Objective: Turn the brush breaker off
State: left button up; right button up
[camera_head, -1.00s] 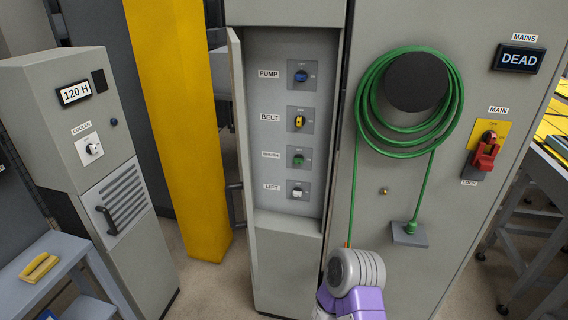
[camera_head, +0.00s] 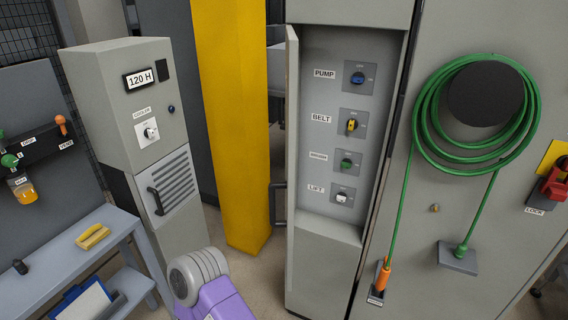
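An open cabinet (camera_head: 320,235) holds a column of four-sided switch plates with rotary knobs. From the top they are a blue knob (camera_head: 358,78) labelled PUMP, a yellow knob (camera_head: 351,125) labelled BELT, a green knob (camera_head: 346,163), and a white knob (camera_head: 341,197) labelled LIFT. The label (camera_head: 318,156) beside the green knob is too small to read surely, so I cannot confirm which breaker is the brush one. The knobs' exact settings are hard to tell. A purple and grey link of my arm shows at the bottom, left of the cabinet. Neither gripper is in view.
The cabinet door (camera_head: 292,130) stands open at its left edge. A yellow pillar (camera_head: 232,130) and cooler unit (camera_head: 120,105) stand left. A green hose (camera_head: 425,120), an orange plug (camera_head: 384,277) and a red main handle (camera_head: 555,185) are right. A bench (camera_head: 65,250) is far left.

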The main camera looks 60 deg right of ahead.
aim_at(347, 163)
jog(key=u, duration=0.1)
jog(key=k, duration=1)
jog(key=z, duration=1.3)
